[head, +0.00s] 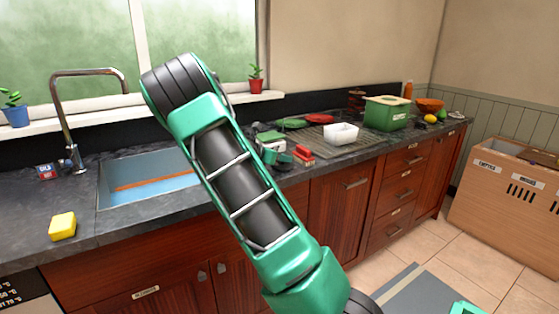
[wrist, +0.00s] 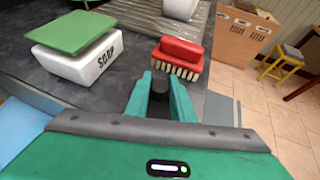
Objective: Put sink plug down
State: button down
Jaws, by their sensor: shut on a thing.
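My gripper (wrist: 162,80) is shut on the sink plug (wrist: 159,90), a small black piece between its two green fingers in the wrist view. The gripper is low over the dark stone counter (wrist: 100,92), with its fingers just in front of the red brush. I cannot tell whether the plug touches the counter. In the head view my arm crosses the middle, and the plug cannot be made out. The sink (head: 112,182) is partly hidden behind my arm.
A red brush (wrist: 180,50) lies close beyond the fingertips. A white soap box with a green top (wrist: 92,62) stands left. A draining board with a white tub (head: 341,133) and a green bin (head: 387,114) are farther right. A yellow sponge (head: 62,226) lies left.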

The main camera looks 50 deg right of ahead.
jog(key=c, duration=1.5)
grip_release()
jog(key=shift+f, duration=0.1)
jog(key=shift+c, duration=0.2)
